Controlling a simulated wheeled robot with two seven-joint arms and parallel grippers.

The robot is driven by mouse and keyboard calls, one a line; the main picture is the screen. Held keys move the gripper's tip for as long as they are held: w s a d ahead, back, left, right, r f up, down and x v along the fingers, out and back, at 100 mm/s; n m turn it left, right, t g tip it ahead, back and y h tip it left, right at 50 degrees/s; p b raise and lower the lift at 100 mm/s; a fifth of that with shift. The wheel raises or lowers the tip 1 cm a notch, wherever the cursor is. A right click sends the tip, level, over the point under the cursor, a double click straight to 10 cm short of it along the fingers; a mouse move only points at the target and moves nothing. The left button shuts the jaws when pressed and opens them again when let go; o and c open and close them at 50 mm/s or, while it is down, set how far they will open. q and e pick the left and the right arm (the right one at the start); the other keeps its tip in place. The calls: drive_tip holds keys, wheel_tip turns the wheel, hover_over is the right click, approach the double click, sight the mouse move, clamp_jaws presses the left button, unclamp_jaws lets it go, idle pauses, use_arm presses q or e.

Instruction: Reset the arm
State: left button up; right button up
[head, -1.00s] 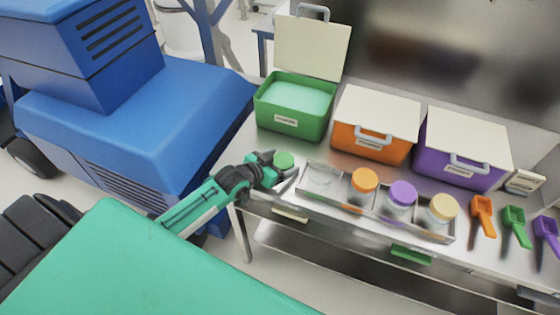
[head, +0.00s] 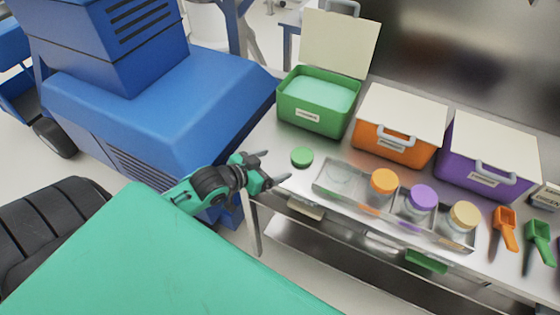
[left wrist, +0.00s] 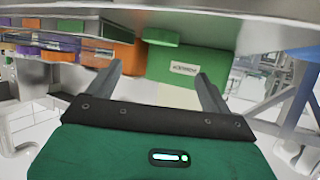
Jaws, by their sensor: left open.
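My left gripper (head: 272,166) is open and empty at the table's front left edge. In the left wrist view its two fingers (left wrist: 160,85) stand apart with nothing between them. A green lid (head: 302,157) lies on the table just right of the fingertips, apart from them. The green bin (head: 314,118) stands behind it with its cream lid raised and pale green contents inside. The green bin also shows in the left wrist view (left wrist: 205,66). My right gripper is not in view.
A clear tray (head: 329,191) holds several jars, among them an orange-lidded one (head: 384,181) and a purple-lidded one (head: 422,197). Closed orange (head: 392,149) and purple (head: 484,180) bins stand behind. Scoops lie at right. A blue machine (head: 160,110) stands left of the steel table.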

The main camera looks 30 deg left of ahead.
use_arm(q)
drive_tip(key=shift+s+a+r, duration=0.1)
drive_tip(key=shift+s+r, duration=0.05)
drive_tip(key=shift+s, duration=0.15)
drive_tip(key=s+d+f+n+g+y, duration=0.1)
drive_tip(key=s+d+f+g, duration=0.15)
drive_tip(key=s, duration=0.45)
drive_tip(key=s+d+f+g+y, duration=0.2)
drive_tip(key=s+g, duration=0.2)
drive_tip(key=s, duration=0.2)
drive_tip(key=s+d+f+n+g+y, duration=0.1)
drive_tip(key=s+d+f+g, duration=0.2)
drive_tip(key=s, duration=0.4)
wheel_tip(320, 180, down, 32)
drive_tip(key=g, duration=0.1)
drive_tip(key=s+a+f, duration=0.2)
drive_tip(key=s+f, duration=0.6)
drive_tip(key=s, duration=0.1)
drive_tip(key=s+a+f+g, duration=0.1)
drive_tip(key=s+f, duration=0.8)
drive_tip(key=s, duration=0.1)
drive_tip(key=shift+s+a+f+m, duration=0.2)
drive_tip(key=shift+a+f+m, duration=0.1)
drive_tip(key=shift+a+m, duration=0.1)
